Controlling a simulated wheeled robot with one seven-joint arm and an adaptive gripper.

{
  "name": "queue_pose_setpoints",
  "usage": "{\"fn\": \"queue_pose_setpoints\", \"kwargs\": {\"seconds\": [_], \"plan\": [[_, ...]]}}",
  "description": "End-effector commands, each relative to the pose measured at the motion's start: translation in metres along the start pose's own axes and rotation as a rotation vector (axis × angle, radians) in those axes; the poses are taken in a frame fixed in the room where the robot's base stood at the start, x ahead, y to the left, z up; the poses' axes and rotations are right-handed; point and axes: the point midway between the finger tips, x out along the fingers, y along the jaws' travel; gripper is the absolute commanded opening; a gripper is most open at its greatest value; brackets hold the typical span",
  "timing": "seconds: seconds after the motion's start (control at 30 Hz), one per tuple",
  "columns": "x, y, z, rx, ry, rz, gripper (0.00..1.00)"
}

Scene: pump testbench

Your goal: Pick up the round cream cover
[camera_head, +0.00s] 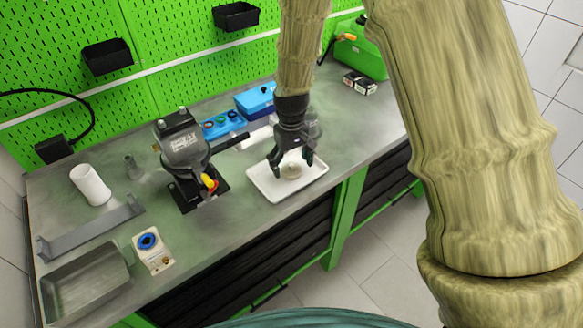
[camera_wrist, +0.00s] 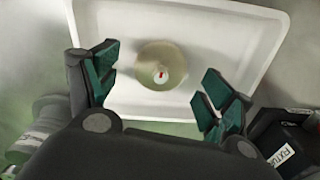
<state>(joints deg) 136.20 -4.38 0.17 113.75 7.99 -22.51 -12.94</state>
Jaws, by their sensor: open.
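The round cream cover (camera_head: 291,168) lies in a white tray (camera_head: 262,187) on the grey bench. In the wrist view the cover (camera_wrist: 153,58) is a pale disc with a small white centre bearing a red mark, inside the tray (camera_wrist: 265,30). My gripper (camera_head: 290,166) is open above the tray, with its fingers pointing down on either side of the cover. In the wrist view my gripper (camera_wrist: 155,88) has its two fingers spread wide, the cover between and slightly beyond them. No contact shows.
A dark pump (camera_head: 185,150) on a black base stands left of the tray. Blue bins (camera_head: 255,100) sit behind it. A white cylinder (camera_head: 90,185), a metal bracket (camera_head: 92,232), a metal tray (camera_head: 85,285) and a small box with a blue ring (camera_head: 152,250) are at the left.

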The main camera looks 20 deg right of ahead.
Motion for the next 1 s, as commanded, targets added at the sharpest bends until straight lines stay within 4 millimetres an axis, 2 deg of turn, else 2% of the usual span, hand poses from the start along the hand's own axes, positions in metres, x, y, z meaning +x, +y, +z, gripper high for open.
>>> {"fn": "queue_pose_setpoints", "kwargs": {"seconds": [0.2,0.43,0.47,0.73,0.77,1.0], "plan": [[0.0114,0.0,0.0005,0.0,-0.001,0.0,0.81],[0.0124,0.0,0.0005,0.0,0.0,0.0,0.81],[0.0124,0.0,0.0005,0.0,0.0,0.0,0.8],[0.0124,0.0,0.0007,0.0,-0.001,0.0,0.3],[0.0125,0.0,0.0008,0.0,-0.001,0.0,0.27],[0.0129,-0.0001,0.0011,0.0,-0.002,0.0,0.27]]}}
